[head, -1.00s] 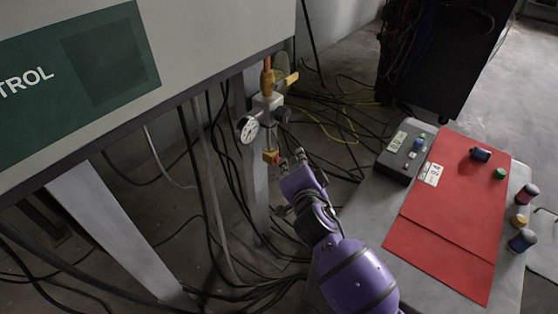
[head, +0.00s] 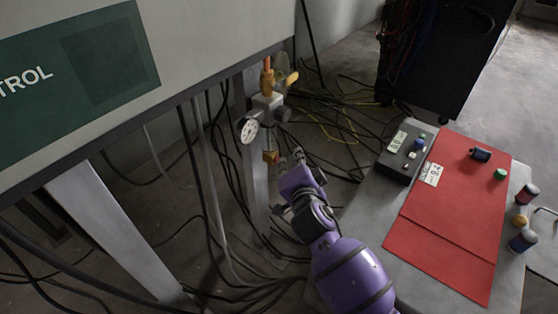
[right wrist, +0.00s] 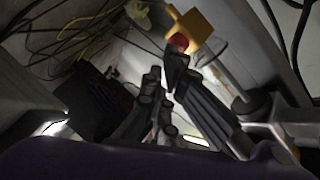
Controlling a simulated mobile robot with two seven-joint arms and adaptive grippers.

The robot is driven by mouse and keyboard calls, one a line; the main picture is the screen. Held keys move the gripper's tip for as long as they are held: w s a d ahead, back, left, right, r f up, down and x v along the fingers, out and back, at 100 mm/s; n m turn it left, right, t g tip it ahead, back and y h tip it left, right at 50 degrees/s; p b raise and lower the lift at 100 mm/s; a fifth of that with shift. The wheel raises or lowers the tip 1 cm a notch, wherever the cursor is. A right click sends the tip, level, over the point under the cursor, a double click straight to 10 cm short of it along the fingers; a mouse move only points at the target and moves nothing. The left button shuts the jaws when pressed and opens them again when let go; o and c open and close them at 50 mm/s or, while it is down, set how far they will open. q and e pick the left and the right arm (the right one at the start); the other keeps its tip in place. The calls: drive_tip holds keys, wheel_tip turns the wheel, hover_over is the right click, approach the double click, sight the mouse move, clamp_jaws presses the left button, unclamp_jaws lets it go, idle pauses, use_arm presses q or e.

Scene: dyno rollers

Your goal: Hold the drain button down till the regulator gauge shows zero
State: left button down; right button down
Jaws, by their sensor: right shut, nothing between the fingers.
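The regulator (head: 266,104) hangs under the panel's edge, with a round white gauge (head: 249,130) on its left; the needle is too small to read. A small yellow-brown drain block (head: 270,157) sits at its lower end. In the right wrist view the yellow block (right wrist: 196,26) carries a round red drain button (right wrist: 178,42). My right gripper (head: 298,153) is shut and empty, just right of the block. In the right wrist view one dark fingertip of the right gripper (right wrist: 165,76) overlaps the button's lower edge; I cannot tell whether they touch. My left gripper is not in view.
A yellow valve handle (head: 290,79) sits at the regulator's top. A metal post (head: 252,190) and hanging cables stand behind and left. At right, a grey bench (head: 375,215) holds a dark meter box (head: 404,155), a red mat (head: 455,215) and small cylinders. Cables litter the floor.

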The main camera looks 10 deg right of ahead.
idle(0.7)
drive_tip(key=shift+s+d+p, duration=0.35)
drive_tip(key=shift+s+d, duration=0.15)
drive_tip(key=shift+s, duration=0.2)
drive_tip(key=s+d+p, duration=0.1)
drive_tip(key=s, duration=0.1)
drive_tip(key=s+d, duration=0.2)
drive_tip(key=shift+p, duration=0.4)
idle(0.3)
